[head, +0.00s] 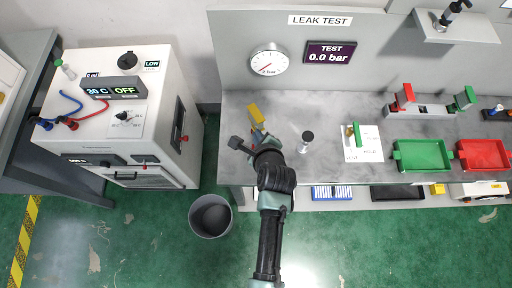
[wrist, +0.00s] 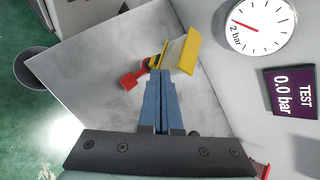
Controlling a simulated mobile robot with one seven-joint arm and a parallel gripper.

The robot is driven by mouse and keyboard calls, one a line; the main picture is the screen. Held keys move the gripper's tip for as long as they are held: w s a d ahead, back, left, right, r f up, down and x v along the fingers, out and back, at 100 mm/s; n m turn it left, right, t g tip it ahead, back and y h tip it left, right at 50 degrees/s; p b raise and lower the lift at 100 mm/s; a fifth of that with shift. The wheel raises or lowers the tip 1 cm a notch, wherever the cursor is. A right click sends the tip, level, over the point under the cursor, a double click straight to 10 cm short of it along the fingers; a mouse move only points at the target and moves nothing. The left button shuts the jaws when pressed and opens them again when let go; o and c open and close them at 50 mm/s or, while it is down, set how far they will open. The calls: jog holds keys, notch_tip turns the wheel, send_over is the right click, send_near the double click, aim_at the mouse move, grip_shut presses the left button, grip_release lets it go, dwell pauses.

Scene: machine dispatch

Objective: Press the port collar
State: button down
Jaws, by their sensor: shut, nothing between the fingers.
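A yellow block with a pale side (wrist: 181,50) stands on the grey bench by the back panel. A small dark and yellow fitting (wrist: 152,62), possibly the port collar, sits at its left, with a red lever (wrist: 133,79) beside it. In the head view the yellow block (head: 256,113) shows just beyond my gripper (head: 253,138), which hides the fitting there. In the wrist view my gripper's blue fingers (wrist: 161,76) are together and empty, their tips pointing at the base of the block and close to the fitting. Whether they touch cannot be told.
A black-topped post (head: 307,137) stands on the bench to the right. A pressure gauge (head: 269,62) and a TEST display (head: 330,53) reading 0.0 bar are on the back panel. A green tray (head: 421,155) and red tray lie farther right. A grey bin (head: 210,216) stands on the floor.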

notch_tip(320, 180, down, 5)
jog(key=b, duration=0.4)
jog(key=shift+f+b, duration=0.2)
jog(key=shift+b, duration=0.1)
jog(key=shift+f+b, duration=0.5)
jog(key=shift+f, duration=0.4)
jog(key=shift+f, duration=0.1)
dwell(0.7)
jog(key=shift+f, duration=0.3)
jog(key=shift+f+b, duration=0.7)
jog(key=shift+f, duration=0.2)
dwell(0.8)
dwell(0.3)
jog(key=shift+r+p, duration=1.3)
jog(key=shift+p, duration=0.05)
